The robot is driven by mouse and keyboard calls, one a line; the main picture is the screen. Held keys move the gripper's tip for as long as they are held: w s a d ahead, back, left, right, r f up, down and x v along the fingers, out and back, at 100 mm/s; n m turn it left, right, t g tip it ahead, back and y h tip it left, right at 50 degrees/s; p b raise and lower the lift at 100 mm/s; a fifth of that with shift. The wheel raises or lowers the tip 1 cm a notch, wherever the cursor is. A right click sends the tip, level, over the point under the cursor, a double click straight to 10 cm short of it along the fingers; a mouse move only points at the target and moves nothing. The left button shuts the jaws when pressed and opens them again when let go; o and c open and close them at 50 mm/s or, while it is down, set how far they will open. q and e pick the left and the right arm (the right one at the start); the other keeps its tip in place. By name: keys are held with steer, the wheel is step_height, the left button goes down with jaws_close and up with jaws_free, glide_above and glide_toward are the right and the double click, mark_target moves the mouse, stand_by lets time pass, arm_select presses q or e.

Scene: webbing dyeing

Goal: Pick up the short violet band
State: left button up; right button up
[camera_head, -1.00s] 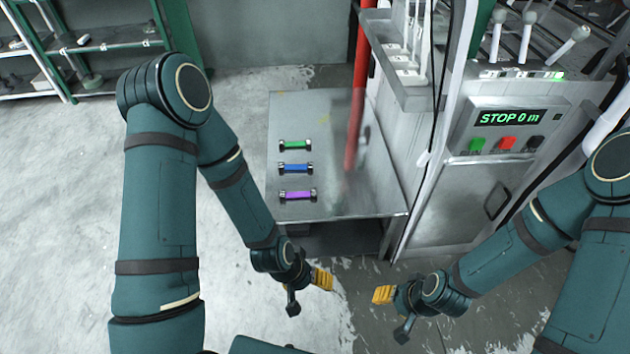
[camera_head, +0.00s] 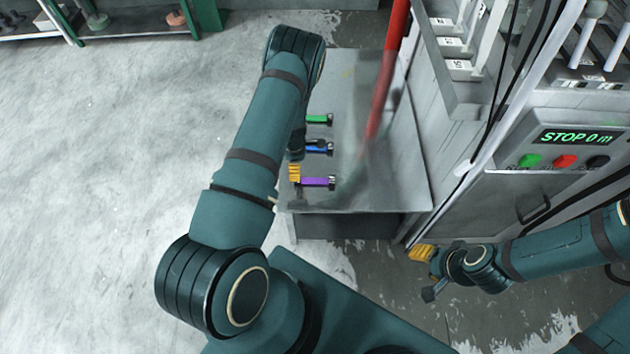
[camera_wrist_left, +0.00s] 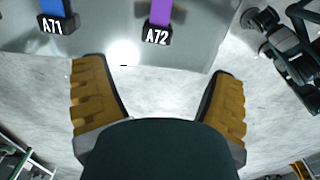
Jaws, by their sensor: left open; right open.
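The short violet band (camera_head: 317,182) lies on the grey metal table (camera_head: 380,188), nearest the front edge, with a dark end clamp at its right. In the left wrist view the violet band (camera_wrist_left: 158,12) shows at the top, its end clamp marked A72. My left gripper (camera_head: 294,173) is at the left end of the violet band in the head view; its open yellow fingers (camera_wrist_left: 160,95) are empty in the wrist view, and the band is beyond them. My right gripper (camera_head: 422,253) is open and empty, in front of the machine.
A blue band (camera_head: 316,147) and a green band (camera_head: 317,119) lie behind the violet one, partly hidden by my left arm. The blue clamp reads A71 in the wrist view. A red pole (camera_head: 388,70) stands over the table. A machine with a STOP display (camera_head: 575,138) is at right.

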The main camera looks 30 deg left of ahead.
mark_target(315, 181)
arm_select(q)
step_height(315, 181, down, 5)
steer(key=shift+f+b, duration=0.2)
steer(key=shift+b, duration=0.3)
steer(key=shift+w+f+b, duration=0.15)
steer(key=shift+f+b, duration=0.25)
steer(key=shift+f, duration=0.95)
steer(key=shift+w+f+b, duration=0.1)
steer(key=shift+f+b, duration=0.3)
steer(key=shift+f, duration=0.95)
steer(key=c, duration=1.3)
